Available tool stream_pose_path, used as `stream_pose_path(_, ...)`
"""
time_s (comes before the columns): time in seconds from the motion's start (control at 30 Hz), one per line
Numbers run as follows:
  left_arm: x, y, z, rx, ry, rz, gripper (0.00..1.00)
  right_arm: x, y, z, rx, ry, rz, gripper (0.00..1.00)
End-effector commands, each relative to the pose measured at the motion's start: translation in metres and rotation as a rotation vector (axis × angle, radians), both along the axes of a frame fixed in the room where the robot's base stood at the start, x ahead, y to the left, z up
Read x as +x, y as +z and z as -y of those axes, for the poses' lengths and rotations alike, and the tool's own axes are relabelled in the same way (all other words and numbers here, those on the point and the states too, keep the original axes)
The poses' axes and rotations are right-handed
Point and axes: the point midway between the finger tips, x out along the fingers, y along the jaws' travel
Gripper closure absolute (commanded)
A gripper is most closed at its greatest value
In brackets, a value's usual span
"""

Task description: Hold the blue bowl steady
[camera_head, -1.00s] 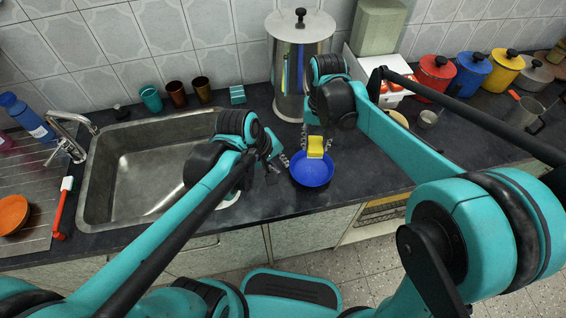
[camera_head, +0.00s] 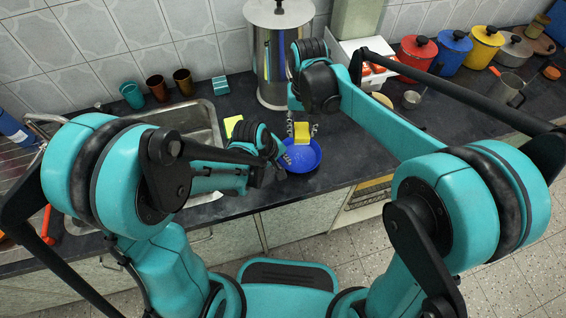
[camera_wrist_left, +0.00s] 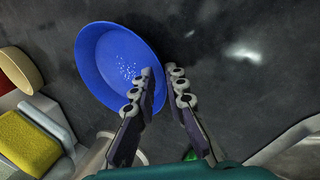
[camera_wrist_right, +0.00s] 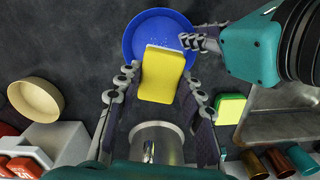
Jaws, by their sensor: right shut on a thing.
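The blue bowl (camera_head: 302,158) sits upright on the dark counter near its front edge. White specks show inside it in the left wrist view (camera_wrist_left: 112,50). My left gripper (camera_head: 282,157) is at the bowl's left side. In the left wrist view its fingers (camera_wrist_left: 162,72) are apart, one over the bowl's inside and one outside the rim. I cannot tell whether they touch the rim. My right gripper (camera_head: 301,128) is shut on a yellow sponge (camera_wrist_right: 163,77), which overlaps the bowl's far edge in view. The right wrist view also shows the left fingers (camera_wrist_right: 195,38) at the rim.
The sink (camera_head: 190,122) lies left of the bowl, with a yellow-green sponge (camera_wrist_right: 229,108) beside it. A tall steel canister (camera_head: 275,60) stands behind. A tan bowl (camera_wrist_right: 37,98), a white box and several coloured pots stand to the right. Some counter right of the bowl is clear.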

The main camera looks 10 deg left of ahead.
Motion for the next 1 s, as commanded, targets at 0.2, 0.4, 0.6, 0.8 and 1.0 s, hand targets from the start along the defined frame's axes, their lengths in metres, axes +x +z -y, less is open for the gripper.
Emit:
stream_pose_path(0.2,0.0015,-0.0064,0.0018,0.000,-0.001,0.000,0.87,0.0000,0.0001,0.0000,0.000,0.000,0.000,0.86)
stream_pose_path(0.4,0.0014,-0.0063,0.0018,0.000,-0.001,0.000,0.87,0.0000,0.0001,0.0000,0.000,0.000,0.000,0.86)
stream_pose_path(0.6,0.0013,-0.0061,0.0018,0.000,-0.001,0.000,1.00,0.0000,0.0000,0.0000,0.000,0.000,0.000,0.86)
stream_pose_path(0.8,0.0013,-0.0060,0.0017,0.000,-0.001,0.000,1.00,0.0000,0.0000,0.0000,0.000,0.000,0.000,0.86)
stream_pose_path(1.0,0.0013,-0.0060,0.0017,0.000,-0.001,0.000,1.00,0.0000,0.0000,0.0000,0.000,0.000,0.000,0.86)
